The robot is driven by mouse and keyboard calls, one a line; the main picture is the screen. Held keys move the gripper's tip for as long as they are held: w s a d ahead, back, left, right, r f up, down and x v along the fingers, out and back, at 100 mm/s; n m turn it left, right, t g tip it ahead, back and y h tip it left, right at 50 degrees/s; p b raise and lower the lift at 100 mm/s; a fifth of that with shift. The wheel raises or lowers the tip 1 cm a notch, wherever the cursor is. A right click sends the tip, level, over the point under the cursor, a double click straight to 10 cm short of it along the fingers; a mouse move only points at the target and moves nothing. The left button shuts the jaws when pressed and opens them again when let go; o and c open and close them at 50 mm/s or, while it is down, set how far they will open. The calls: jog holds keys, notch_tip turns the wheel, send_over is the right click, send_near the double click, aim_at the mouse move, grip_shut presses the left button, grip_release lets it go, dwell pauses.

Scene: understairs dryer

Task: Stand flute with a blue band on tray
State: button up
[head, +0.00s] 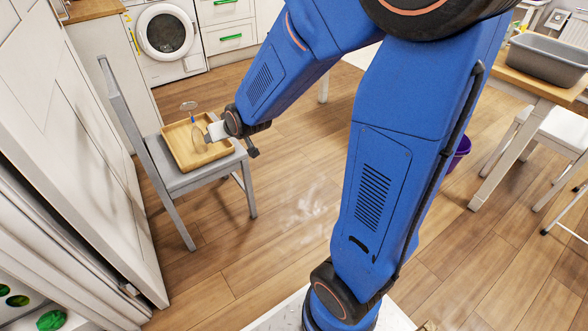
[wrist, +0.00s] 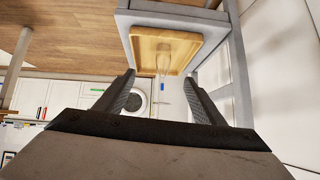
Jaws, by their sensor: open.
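The wooden tray (head: 178,136) lies on the seat of a grey chair. A clear glass flute with a blue band (head: 193,119) is at the tray, appearing upside down: its wide bowl is low and a round foot is on top. My gripper (head: 209,133) is right beside it at the tray's right side. In the wrist view, the tray (wrist: 147,43) is at the top and the flute (wrist: 163,62) shows between the two open fingers (wrist: 158,80). The jaws are apart with nothing gripped. Whether the rim touches the tray is hard to tell.
The grey chair (head: 183,183) has its backrest on the left, near a white panelled door (head: 85,150). A washing machine (head: 166,32) stands behind. A table with a grey basin (head: 545,62) and white stools are at right. The wooden floor in front of the chair is clear.

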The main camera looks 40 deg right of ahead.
jog(key=s+d+r+g, duration=0.1)
jog(key=s+r, duration=0.2)
jog(key=s, duration=0.8)
jog(key=s+d+r+g, duration=0.1)
jog(key=s+r+g, duration=0.1)
jog(key=s, duration=0.9)
jog(key=s+d+r+g, duration=0.2)
jog(key=s+r, duration=0.2)
jog(key=s, duration=0.7)
jog(key=shift+s+h, duration=0.2)
jog(key=shift+h, duration=0.1)
jog(key=shift+d, duration=0.1)
